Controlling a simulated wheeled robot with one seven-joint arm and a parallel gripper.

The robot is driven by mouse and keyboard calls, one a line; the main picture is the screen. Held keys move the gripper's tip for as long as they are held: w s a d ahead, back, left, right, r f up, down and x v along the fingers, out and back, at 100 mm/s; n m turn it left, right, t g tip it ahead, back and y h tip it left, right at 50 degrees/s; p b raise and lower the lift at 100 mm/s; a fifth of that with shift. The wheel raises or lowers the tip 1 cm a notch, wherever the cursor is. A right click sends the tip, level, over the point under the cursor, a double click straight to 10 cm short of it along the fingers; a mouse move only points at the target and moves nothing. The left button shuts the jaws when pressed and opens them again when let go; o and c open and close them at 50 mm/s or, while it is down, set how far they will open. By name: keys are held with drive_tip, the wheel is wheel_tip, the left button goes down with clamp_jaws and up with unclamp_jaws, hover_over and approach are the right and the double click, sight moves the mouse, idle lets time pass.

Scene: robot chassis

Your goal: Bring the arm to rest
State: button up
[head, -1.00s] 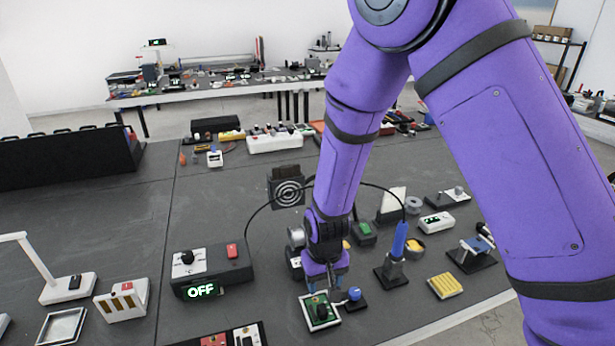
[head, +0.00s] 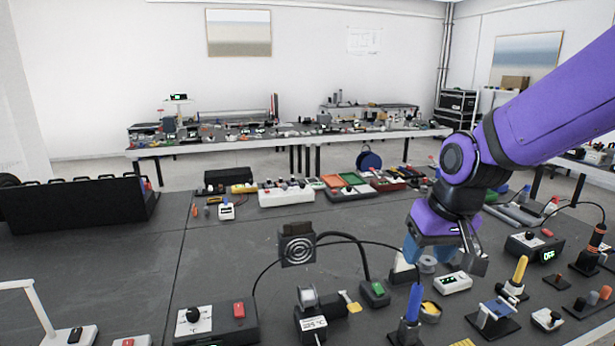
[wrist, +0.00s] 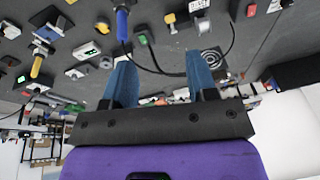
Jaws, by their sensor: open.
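My purple arm (head: 560,105) enters from the right in the head view. My gripper (head: 425,255) hangs at its end above the right side of the dark table (head: 150,255). In the wrist view the two blue fingers of my gripper (wrist: 160,68) stand wide apart with nothing between them. Nothing is seen touching the fingers.
Below and around my gripper stand a blue-handled tool in a stand (head: 413,305), a white box with a display (head: 453,283) and a black fan (head: 297,245) with a cable. A long black case (head: 80,205) lies at the left. The table's left middle is clear.

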drive_tip(key=s+d+r+t, duration=0.1)
drive_tip(key=s+d+r, duration=0.4)
drive_tip(key=s, duration=0.2)
drive_tip(key=s+d+r+m+t+h, duration=0.1)
drive_tip(key=s+d+r, duration=0.4)
drive_tip(key=s, duration=0.3)
drive_tip(key=shift+r+m+t+h, duration=0.2)
drive_tip(key=shift+m+t+h, duration=0.1)
drive_tip(key=shift+s, duration=0.1)
